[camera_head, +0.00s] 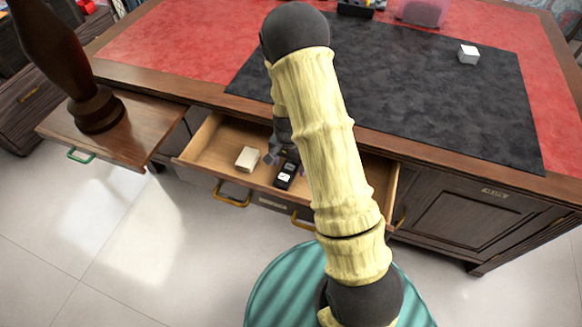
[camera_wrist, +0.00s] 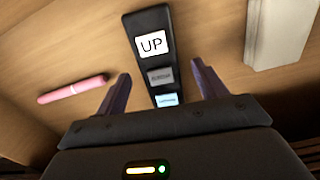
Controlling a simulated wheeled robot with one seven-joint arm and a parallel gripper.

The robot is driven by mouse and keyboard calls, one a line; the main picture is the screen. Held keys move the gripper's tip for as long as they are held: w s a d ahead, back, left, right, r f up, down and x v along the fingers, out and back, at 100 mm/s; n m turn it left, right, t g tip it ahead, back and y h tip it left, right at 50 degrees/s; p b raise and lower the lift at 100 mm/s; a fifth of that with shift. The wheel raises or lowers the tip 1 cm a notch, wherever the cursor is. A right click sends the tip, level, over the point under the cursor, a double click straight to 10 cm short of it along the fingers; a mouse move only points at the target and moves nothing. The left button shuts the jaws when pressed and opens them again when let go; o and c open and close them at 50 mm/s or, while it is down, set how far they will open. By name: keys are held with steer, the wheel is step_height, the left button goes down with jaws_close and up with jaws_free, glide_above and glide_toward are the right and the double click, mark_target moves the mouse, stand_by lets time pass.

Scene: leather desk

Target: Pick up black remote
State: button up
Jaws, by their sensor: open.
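The black remote (camera_wrist: 151,44) lies in the open wooden drawer, with a white "UP" button and smaller grey and light-blue buttons. It also shows in the head view (camera_head: 286,174), beside my arm. My gripper (camera_wrist: 160,88) is open, with one finger on each side of the remote's near end in the wrist view. I cannot tell whether the fingers touch it. In the head view my gripper (camera_head: 280,157) is in the drawer just behind the remote, partly hidden by my arm.
The drawer (camera_head: 205,148) also holds a cream box (camera_head: 247,159), seen at the right in the wrist view (camera_wrist: 277,32), and a pink stick (camera_wrist: 73,89) to the left of the remote. The desk's black mat (camera_head: 440,95) carries a white cube (camera_head: 468,54). Drawer walls bound the space.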

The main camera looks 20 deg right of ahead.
steer(key=shift+f, duration=0.5)
steer(key=c, duration=1.1)
